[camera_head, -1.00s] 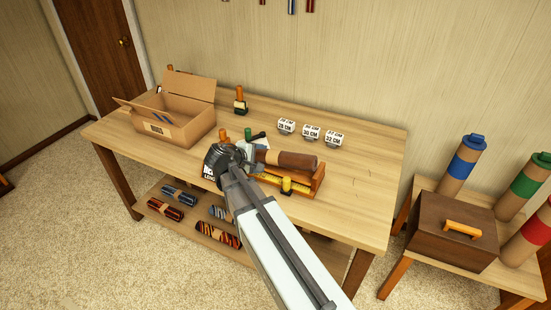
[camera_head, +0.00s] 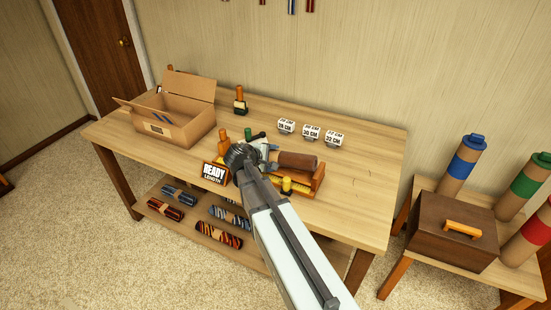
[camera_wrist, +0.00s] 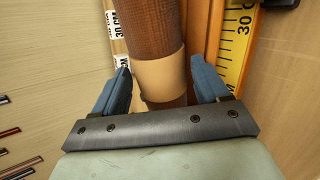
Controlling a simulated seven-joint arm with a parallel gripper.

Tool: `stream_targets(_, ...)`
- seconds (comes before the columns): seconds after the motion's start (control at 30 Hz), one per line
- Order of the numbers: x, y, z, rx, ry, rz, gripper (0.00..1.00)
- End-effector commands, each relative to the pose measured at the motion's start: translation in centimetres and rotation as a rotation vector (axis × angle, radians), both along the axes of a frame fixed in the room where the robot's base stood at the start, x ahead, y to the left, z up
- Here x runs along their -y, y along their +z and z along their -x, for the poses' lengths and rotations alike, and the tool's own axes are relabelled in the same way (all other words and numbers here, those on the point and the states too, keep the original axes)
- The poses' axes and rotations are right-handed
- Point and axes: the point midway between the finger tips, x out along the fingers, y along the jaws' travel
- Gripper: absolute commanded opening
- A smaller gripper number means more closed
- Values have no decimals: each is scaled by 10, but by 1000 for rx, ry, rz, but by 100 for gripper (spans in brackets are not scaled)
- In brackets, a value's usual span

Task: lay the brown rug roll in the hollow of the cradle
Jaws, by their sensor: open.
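The brown rug roll (camera_head: 297,160) has a tan band (camera_wrist: 163,77) around it and lies lengthwise at the wooden cradle (camera_head: 319,179) on the workbench. In the wrist view the brown roll (camera_wrist: 156,25) runs beside the cradle's orange-brown rail (camera_wrist: 212,30) and yellow centimetre scale (camera_wrist: 236,50). My gripper (camera_wrist: 160,62) is open, with one blue finger on each side of the roll at the band. The gripper (camera_head: 267,150) also shows at the roll's left end in the head view. My arm hides part of the cradle, and the roll's underside is hidden.
An open cardboard box (camera_head: 184,128) stands at the bench's left. A READY LENGTH sign (camera_head: 214,173) stands left of my gripper. White length markers (camera_head: 311,131) stand behind the cradle. Patterned rolls (camera_head: 218,238) lie on the lower shelf. The bench's right end is clear.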

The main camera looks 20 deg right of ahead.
Motion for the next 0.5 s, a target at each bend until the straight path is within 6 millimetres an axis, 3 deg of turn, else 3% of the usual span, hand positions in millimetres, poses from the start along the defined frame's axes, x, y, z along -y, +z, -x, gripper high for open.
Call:
stream_targets(0.07,0,0,0,0,0,0,74)
stream_targets(0.5,0,0,0,0,0,0,33)
